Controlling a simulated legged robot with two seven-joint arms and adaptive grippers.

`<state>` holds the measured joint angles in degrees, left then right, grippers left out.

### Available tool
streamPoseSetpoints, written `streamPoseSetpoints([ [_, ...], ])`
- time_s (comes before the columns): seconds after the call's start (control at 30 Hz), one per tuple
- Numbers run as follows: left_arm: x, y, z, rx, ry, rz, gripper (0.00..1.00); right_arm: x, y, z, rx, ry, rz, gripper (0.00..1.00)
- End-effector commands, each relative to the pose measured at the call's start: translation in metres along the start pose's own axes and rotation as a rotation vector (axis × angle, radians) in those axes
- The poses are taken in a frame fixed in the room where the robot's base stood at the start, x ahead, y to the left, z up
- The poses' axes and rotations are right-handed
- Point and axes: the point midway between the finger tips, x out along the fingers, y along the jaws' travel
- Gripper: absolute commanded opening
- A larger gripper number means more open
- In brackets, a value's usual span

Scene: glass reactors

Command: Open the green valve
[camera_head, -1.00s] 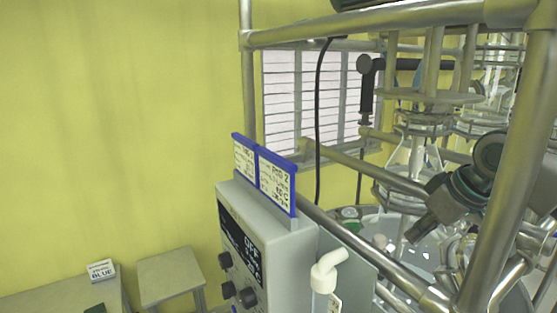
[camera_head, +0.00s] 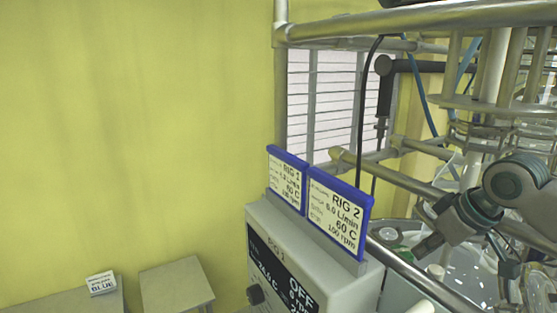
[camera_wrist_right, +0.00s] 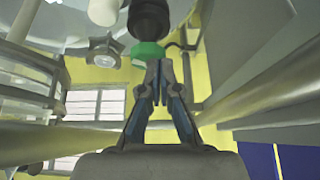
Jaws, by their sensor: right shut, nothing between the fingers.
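The green valve shows in the right wrist view as a bright green collar (camera_wrist_right: 148,52) under a dark rounded part. My right gripper (camera_head: 430,245) comes in from the right and points down and left, close to that green piece. In the wrist view its fingertips (camera_wrist_right: 158,70) are together and empty, just below the green collar. I cannot tell whether they touch it. My left gripper is not in view.
Metal frame rails (camera_head: 440,200) cross around my right arm. A control box (camera_head: 270,262) with blue-framed RIG 1 and RIG 2 signs (camera_head: 338,212) stands left of the gripper. Glassware fills the right side. Low tables (camera_head: 177,284) stand at the lower left.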

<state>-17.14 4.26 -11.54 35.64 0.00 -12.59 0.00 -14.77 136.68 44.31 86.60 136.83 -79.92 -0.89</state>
Motion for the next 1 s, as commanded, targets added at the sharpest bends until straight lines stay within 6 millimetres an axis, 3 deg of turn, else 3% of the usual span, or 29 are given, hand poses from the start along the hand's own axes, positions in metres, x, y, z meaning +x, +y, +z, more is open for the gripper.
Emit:
streamPoseSetpoints([
  [0.1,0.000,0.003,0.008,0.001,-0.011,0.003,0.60,0.017,0.000,0.005,0.001,-0.005,-0.003,0.00],
  [0.3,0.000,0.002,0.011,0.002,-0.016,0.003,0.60,0.031,-0.001,0.011,-0.001,-0.007,0.000,0.00],
  [0.57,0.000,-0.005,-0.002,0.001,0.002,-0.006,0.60,0.034,-0.003,0.012,-0.001,-0.006,0.000,0.00],
  [1.0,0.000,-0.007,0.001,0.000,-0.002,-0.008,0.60,0.034,0.001,0.011,0.001,-0.005,-0.001,0.00],
])
